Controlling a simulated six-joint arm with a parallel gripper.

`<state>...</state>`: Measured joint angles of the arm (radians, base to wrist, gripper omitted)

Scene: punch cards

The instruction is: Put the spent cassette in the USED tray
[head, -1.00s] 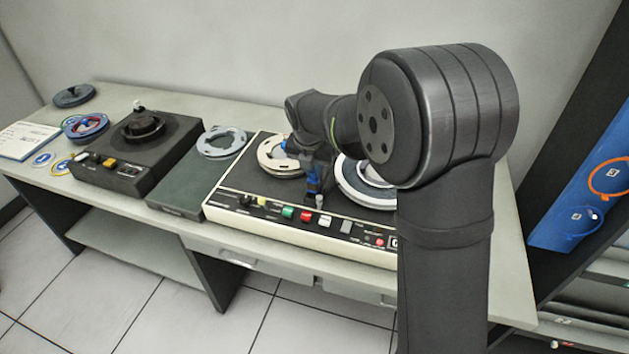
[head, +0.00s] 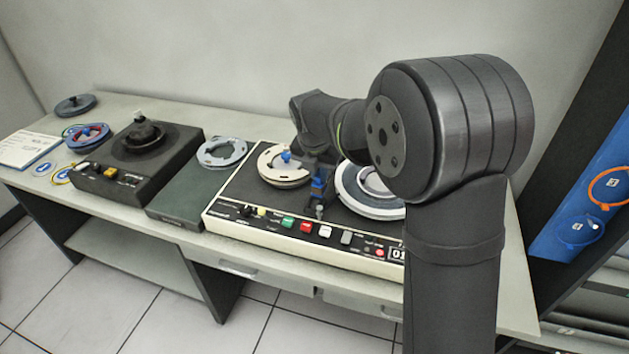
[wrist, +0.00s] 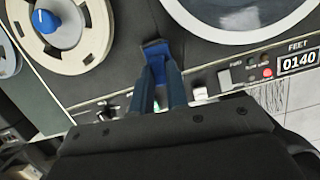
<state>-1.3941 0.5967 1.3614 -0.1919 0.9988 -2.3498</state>
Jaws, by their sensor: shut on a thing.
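My gripper (head: 317,182) is low over the front middle of the tape deck (head: 262,217), between the left reel (head: 284,178) and the right reel (head: 352,203). In the wrist view my gripper (wrist: 156,66) has its two blue fingers shut together on a small dark blue piece (wrist: 154,49). I cannot tell whether this piece is loose or part of the deck. The left reel (wrist: 88,40) has a blue hub cap (wrist: 45,20). I cannot identify a cassette or a tray marked USED.
Push buttons (head: 306,228) and small levers line the deck's front. A counter (wrist: 299,62) reads 0140. A black turntable-like unit (head: 122,180) stands further left. A blue panel (head: 575,205) with hung rings is at right.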

